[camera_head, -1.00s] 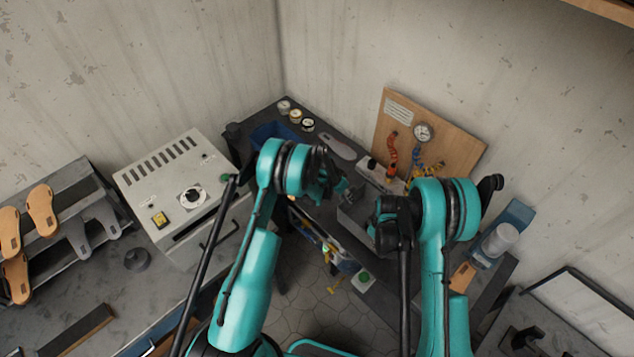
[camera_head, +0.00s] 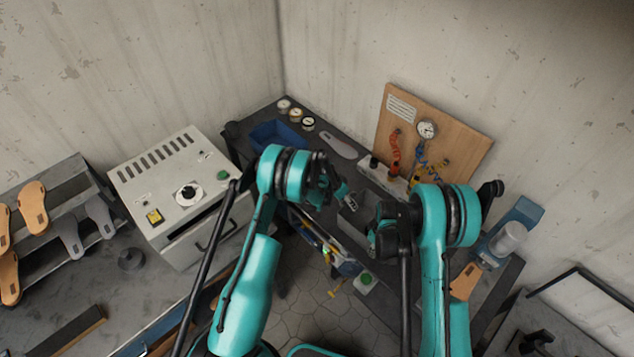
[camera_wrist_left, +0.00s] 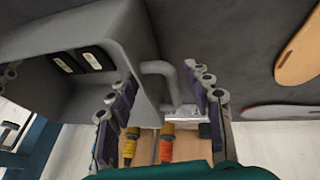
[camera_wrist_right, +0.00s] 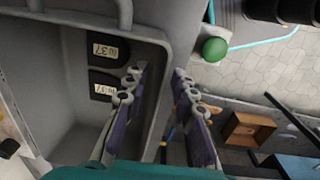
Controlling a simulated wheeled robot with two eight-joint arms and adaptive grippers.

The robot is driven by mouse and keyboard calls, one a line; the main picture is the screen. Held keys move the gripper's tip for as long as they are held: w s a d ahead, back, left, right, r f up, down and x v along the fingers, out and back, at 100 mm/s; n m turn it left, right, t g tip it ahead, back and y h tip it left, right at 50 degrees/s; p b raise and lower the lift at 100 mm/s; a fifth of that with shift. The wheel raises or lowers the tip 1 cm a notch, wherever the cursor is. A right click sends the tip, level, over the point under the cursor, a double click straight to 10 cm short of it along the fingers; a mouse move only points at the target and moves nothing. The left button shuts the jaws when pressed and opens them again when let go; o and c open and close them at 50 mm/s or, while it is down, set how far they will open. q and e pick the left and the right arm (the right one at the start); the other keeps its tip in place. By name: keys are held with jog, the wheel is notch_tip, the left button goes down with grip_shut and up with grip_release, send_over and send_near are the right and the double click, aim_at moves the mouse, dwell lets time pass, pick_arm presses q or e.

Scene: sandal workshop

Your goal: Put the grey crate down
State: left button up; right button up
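The grey crate (camera_head: 352,222) shows in the head view between my two grippers, over the dark bench by the back wall; my arms hide much of it. In the left wrist view the crate (camera_wrist_left: 60,118) has an upright grey handle (camera_wrist_left: 165,72). My left gripper (camera_wrist_left: 162,85) has its fingers apart, with the handle between them and gaps beside it. In the right wrist view the crate (camera_wrist_right: 35,60) holds two dark pieces with pale labels. My right gripper (camera_wrist_right: 160,80) has its fingers apart, straddling the crate's side wall. I cannot see the crate's underside.
A wooden board (camera_head: 440,130) with a gauge and coloured hoses stands behind the crate. A blue bin (camera_head: 275,135) and a grey sole (camera_head: 338,145) are on the bench to the left. A white machine (camera_head: 170,195) stands further left. A clear-topped device (camera_head: 505,238) stands right.

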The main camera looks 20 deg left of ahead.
jog(key=shift+r, duration=0.3)
pick_arm(q)
jog(key=v, duration=1.2)
pick_arm(e)
notch_tip(320, 180, up, 11)
jog(key=shift+s+a+r, duration=0.15)
jog(key=shift+s+r, duration=0.05)
jog(key=shift+s, duration=0.05)
pick_arm(q)
jog(key=shift+d, duration=0.1)
